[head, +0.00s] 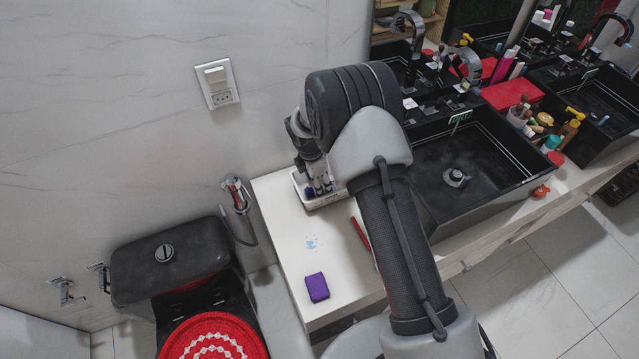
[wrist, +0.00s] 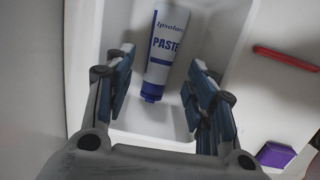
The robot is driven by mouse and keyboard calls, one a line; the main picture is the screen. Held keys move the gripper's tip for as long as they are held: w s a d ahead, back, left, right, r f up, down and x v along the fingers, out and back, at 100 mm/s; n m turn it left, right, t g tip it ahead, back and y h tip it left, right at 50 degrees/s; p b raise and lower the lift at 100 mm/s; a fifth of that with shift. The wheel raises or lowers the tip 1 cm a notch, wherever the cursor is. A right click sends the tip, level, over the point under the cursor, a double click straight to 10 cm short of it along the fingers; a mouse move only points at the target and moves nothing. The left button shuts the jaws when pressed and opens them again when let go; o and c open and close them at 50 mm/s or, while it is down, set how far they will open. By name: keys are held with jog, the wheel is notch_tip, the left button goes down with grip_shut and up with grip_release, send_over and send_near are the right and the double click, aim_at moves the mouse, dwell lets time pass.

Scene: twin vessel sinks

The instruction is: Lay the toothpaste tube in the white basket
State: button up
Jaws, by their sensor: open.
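The toothpaste tube (wrist: 165,48) is white with blue lettering and a blue cap. In the wrist view it lies inside the white basket (wrist: 89,75), cap end towards my gripper (wrist: 162,88). My gripper is open, its two fingers apart on either side of the tube's cap end and not closed on it. In the head view the white basket (head: 327,201) stands on the counter by the wall, partly hidden by my arm. My gripper (head: 318,187) points down into it there. The tube cannot be made out in the head view.
A red stick-like item (head: 361,234) and a purple block (head: 316,287) lie on the white counter (head: 283,215). A black vessel sink (head: 475,155) stands right of my arm. A black toilet (head: 165,270) is at the lower left. The counter's front left is mostly clear.

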jog(key=s+d+r+m+p, duration=0.1)
jog(key=s+d+r+m, duration=0.15)
jog(key=r, duration=0.95)
jog(key=s+d+r+m+p, duration=0.1)
jog(key=s+d+r+m, duration=0.15)
jog(key=r, duration=0.95)
jog(key=s+d+r+m+t, duration=0.2)
jog(key=s+d+r+m, duration=0.2)
jog(key=s+r+m, duration=0.45)
jog(key=s+d+r+m, duration=0.1)
jog(key=s+m, duration=0.2)
jog(key=s, duration=0.4)
jog(key=s+d+r+m+t+y, duration=0.1)
jog(key=s+d+r+m, duration=0.1)
jog(key=s, duration=0.4)
jog(key=s+d+r+m, duration=0.1)
jog(key=s+r+m, duration=0.1)
jog(key=s+m, duration=0.2)
jog(key=s, duration=0.3)
jog(key=shift+s+d+r, duration=0.2)
jog(key=shift+s+r, duration=0.05)
jog(key=shift+s, duration=0.05)
